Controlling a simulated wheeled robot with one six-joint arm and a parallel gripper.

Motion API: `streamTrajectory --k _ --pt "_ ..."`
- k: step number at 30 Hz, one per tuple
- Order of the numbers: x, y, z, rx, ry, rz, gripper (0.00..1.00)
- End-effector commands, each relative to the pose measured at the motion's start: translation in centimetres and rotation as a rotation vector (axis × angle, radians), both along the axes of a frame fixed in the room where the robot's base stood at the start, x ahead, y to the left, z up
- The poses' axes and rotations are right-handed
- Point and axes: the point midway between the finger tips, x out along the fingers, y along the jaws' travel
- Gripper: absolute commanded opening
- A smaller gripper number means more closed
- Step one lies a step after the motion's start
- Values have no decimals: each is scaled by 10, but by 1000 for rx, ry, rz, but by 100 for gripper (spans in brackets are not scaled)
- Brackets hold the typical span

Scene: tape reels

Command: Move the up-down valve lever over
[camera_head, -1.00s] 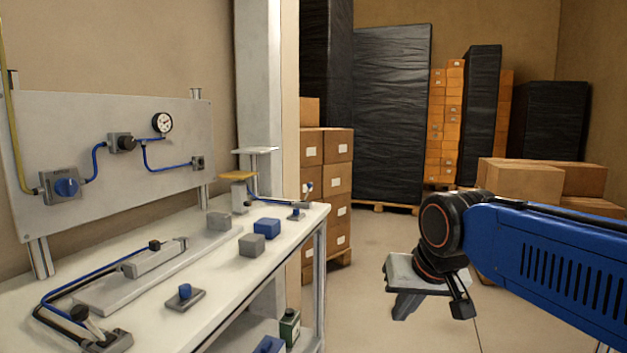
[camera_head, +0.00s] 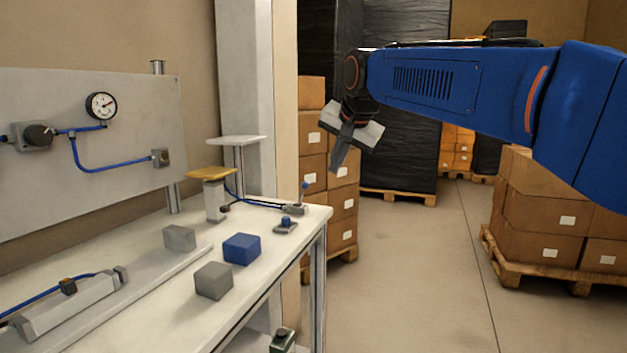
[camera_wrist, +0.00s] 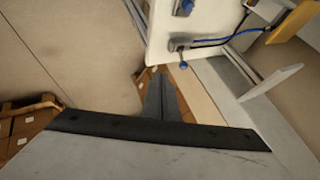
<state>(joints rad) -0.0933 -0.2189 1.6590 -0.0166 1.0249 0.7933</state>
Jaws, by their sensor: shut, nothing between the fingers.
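The valve lever (camera_head: 304,191) is a thin upright stalk with a blue knob on a small grey base, joined to blue hoses at the far right corner of the white table (camera_head: 318,214). In the wrist view the lever's blue knob (camera_wrist: 183,65) shows just beyond and right of my fingertips, near the table's edge. My gripper (camera_head: 338,166) is shut and empty, pointing down, in the air right of the lever and apart from it. Its closed fingers (camera_wrist: 160,78) show in the wrist view. I cannot tell the exact gap to the lever.
A small blue-knobbed part (camera_head: 286,223) sits in front of the lever. A yellow-topped post (camera_head: 214,175) and a white raised plate (camera_head: 237,141) stand left of it. Blue (camera_head: 241,249) and grey blocks (camera_head: 214,281) lie nearer.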

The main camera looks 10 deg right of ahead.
Motion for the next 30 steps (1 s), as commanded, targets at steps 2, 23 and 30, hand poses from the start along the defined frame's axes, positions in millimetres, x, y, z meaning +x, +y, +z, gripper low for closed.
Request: streamTrajectory --k 2,23,30 --pt "0 0 1 1 -1 0 0" --pt "35 2 -45 -1 2 0 0" --pt "62 4 -78 -1 3 1 0"
